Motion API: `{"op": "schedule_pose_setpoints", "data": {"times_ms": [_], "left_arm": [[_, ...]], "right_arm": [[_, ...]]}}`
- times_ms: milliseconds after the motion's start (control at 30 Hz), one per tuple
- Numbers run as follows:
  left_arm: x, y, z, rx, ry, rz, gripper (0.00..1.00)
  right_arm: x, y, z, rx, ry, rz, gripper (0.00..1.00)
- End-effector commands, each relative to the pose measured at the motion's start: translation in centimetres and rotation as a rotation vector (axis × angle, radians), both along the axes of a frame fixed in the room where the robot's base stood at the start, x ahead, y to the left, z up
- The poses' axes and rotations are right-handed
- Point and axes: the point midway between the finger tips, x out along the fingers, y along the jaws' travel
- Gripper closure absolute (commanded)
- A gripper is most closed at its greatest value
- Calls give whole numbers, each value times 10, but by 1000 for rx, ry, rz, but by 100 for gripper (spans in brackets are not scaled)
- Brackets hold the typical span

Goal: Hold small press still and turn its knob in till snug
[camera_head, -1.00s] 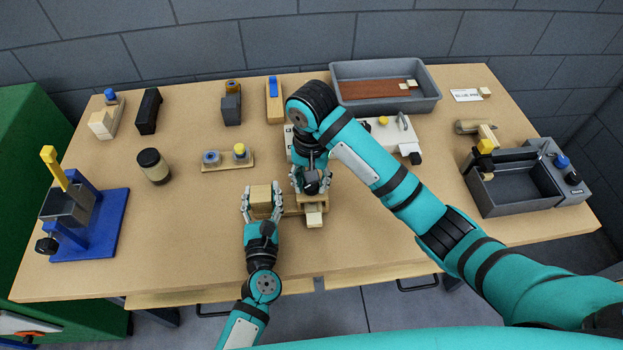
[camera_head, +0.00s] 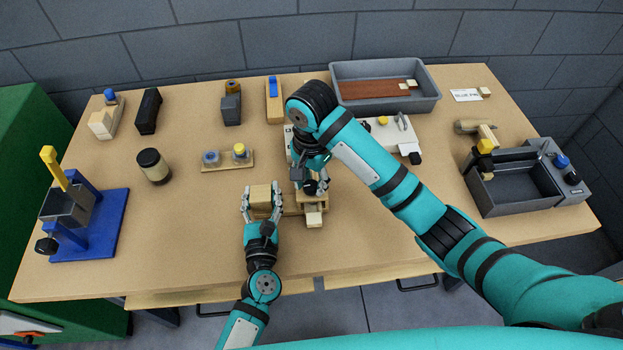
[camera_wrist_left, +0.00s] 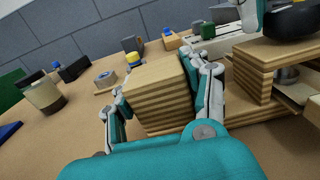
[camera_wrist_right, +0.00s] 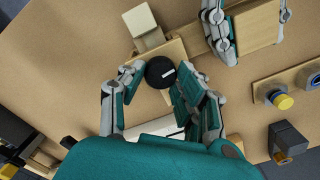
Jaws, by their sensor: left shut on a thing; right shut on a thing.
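The small press is a layered plywood piece with a thick block (camera_head: 261,197) at its left end and a bridge at its right end. My left gripper (camera_head: 262,188) is shut on that block; the left wrist view shows its fingers on both sides of the block (camera_wrist_left: 160,98). The black round knob (camera_head: 311,187) stands on top of the bridge. My right gripper (camera_head: 310,178) is shut on the knob from above; the right wrist view shows the knob (camera_wrist_right: 160,72) between its fingers. A pale piece (camera_head: 313,219) sticks out at the bridge's front. The screw below the knob is mostly hidden.
A white device (camera_head: 402,140) lies close behind the press, partly under my right arm. A small wooden holder (camera_head: 228,165) with two containers stands behind left, near a dark-lidded jar (camera_head: 153,166). A grey tray (camera_head: 435,98) is at the back.

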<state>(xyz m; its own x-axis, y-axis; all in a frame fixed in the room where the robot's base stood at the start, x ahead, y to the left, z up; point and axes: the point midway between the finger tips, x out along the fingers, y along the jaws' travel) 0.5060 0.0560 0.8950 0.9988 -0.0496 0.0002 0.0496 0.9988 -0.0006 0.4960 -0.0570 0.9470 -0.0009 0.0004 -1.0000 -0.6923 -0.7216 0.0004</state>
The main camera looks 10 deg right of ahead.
Motion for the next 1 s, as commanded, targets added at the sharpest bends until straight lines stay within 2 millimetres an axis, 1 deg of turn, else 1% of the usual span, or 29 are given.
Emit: {"op": "schedule_pose_setpoints", "data": {"times_ms": [33,133,167,333,567,667,767,867,1000], "left_arm": [[0,5,-5,9,7,9,86],[0,5,-5,9,7,9,86],[0,5,-5,9,7,9,86],[0,4,-3,7,5,7,87],[0,2,-2,3,3,3,87],[0,2,-1,1,2,3,87],[0,1,-1,1,1,2,87],[0,1,0,0,0,2,87],[0,1,0,0,-1,2,87]], "right_arm": [[1,-2,2,-5,-2,-3,99],[1,-2,2,-5,-2,-3,99],[1,-2,2,-5,-2,-3,66],[1,-2,1,-3,-1,-1,43],[0,-1,1,-2,-1,0,43],[1,-1,4,-1,-3,1,43],[3,-1,13,-3,-9,2,43],[3,-3,28,-5,-9,1,43],[3,-2,60,-5,-11,2,43]]}}
